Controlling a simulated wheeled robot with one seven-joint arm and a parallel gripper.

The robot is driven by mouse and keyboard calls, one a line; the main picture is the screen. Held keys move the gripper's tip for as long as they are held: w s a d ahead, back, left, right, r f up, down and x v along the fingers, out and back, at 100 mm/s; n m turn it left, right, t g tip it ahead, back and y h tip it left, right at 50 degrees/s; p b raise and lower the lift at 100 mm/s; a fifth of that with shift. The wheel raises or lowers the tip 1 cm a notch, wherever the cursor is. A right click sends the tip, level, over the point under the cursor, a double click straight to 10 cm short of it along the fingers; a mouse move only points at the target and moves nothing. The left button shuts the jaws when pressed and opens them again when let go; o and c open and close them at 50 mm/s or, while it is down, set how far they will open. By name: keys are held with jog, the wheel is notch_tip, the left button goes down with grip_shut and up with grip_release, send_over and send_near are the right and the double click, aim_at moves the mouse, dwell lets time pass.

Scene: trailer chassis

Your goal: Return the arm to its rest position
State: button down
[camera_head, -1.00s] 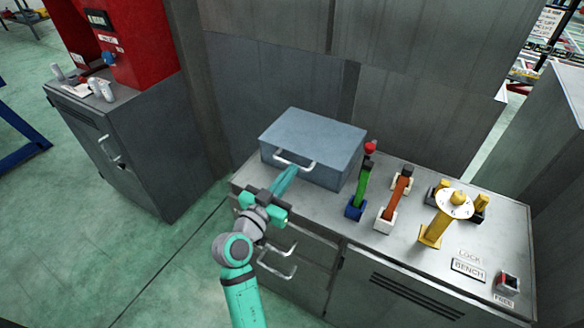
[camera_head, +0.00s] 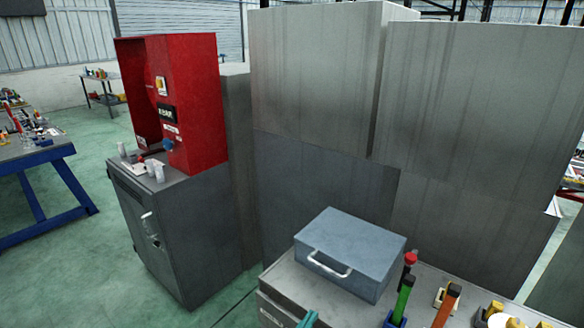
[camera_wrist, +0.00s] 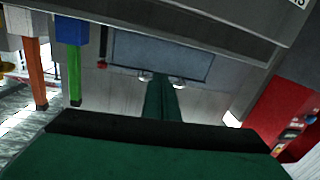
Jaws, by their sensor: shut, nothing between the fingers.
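My gripper (camera_wrist: 162,98) is shut and empty, with its two green fingers together in the wrist view. In the head view only the teal tip of my gripper (camera_head: 309,319) shows at the bottom edge; the rest of the arm is out of frame. The fingers point toward the front of a blue-grey box (camera_head: 350,244), which also shows in the wrist view (camera_wrist: 180,60). In that view the fingertips overlap the middle of the box's handle (camera_head: 330,264). I cannot tell the exact gap between them.
The box sits on a grey bench (camera_head: 289,269). A green-handled tool (camera_head: 403,299) and an orange-handled tool (camera_head: 447,306) stand to its right. Tall grey panels (camera_head: 320,90) rise behind. A red machine (camera_head: 195,110) on a grey cabinet (camera_head: 180,220) stands left. Green floor lies open between.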

jog(key=s+a+f+n+y, duration=0.1)
jog(key=s+f+n+y, duration=0.25)
jog(key=s+f, duration=0.45)
jog(key=s+a+f+n+y, duration=0.25)
jog(key=s+f+y, duration=0.3)
jog(key=s, duration=0.55)
jog(key=s+r, duration=0.3)
jog(key=s, duration=0.6)
jog(key=s+a+r+m, duration=0.1)
jog(key=s+r, duration=0.2)
jog(key=s, duration=0.6)
jog(key=shift+s+r, duration=0.2)
jog(key=shift+s, duration=0.1)
